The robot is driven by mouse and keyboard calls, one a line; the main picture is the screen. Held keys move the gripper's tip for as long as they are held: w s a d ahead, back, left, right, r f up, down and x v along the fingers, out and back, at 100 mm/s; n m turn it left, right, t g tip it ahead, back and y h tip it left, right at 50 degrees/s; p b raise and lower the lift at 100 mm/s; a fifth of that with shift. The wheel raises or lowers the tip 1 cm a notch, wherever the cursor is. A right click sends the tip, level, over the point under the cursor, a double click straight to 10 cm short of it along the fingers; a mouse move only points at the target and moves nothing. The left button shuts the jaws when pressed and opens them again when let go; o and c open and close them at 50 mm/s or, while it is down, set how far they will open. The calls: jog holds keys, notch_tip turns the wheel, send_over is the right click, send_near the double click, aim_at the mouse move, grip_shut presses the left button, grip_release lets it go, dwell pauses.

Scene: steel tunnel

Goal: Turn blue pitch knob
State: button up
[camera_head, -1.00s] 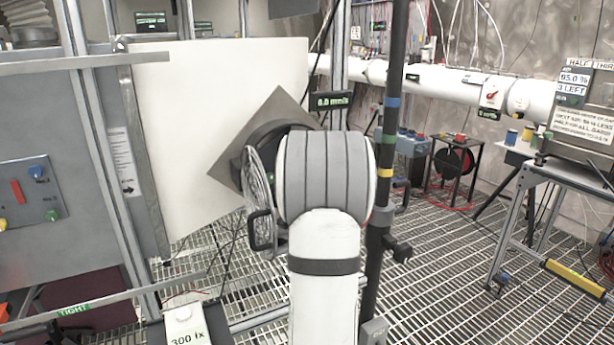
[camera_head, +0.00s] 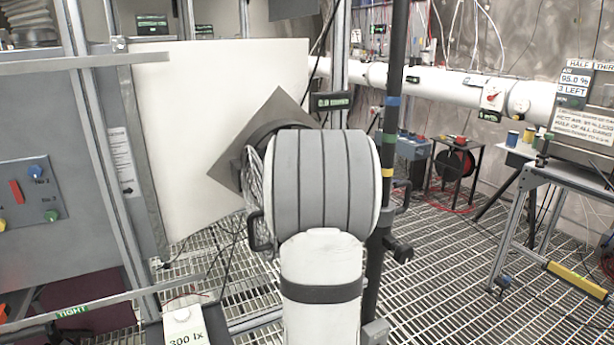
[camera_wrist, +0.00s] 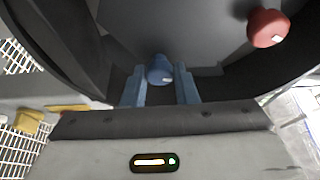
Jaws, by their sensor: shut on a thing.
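The blue knob (camera_wrist: 159,70) shows near the middle of the wrist view, with a small pale mark on its face. It stands out from a grey plate. My gripper (camera_wrist: 160,80) has two blue-grey fingers, one on each side of the knob, and is shut on it. A red knob (camera_wrist: 267,27) sits on the same plate, up and to the right, clear of the fingers. In the head view my arm hides the gripper and the knob it holds; a tilted dark grey square plate (camera_head: 262,135) shows behind the arm.
A large white panel (camera_head: 215,90) stands behind the arm. A dark pole with coloured bands (camera_head: 392,120) stands close on its right. A grey panel with blue, green, yellow and red parts (camera_head: 25,190) is at the left. Open grating floor (camera_head: 440,250) lies to the right.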

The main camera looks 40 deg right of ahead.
jog(key=shift+f+m+g, duration=0.1)
jog(key=shift+m+g, duration=0.2)
jog(key=shift+m, duration=0.2)
jog(key=shift+a, duration=0.1)
jog(key=o, duration=1)
jog(key=v, duration=0.7)
jog(key=shift+s+a, duration=0.2)
jog(key=shift+s, duration=0.15)
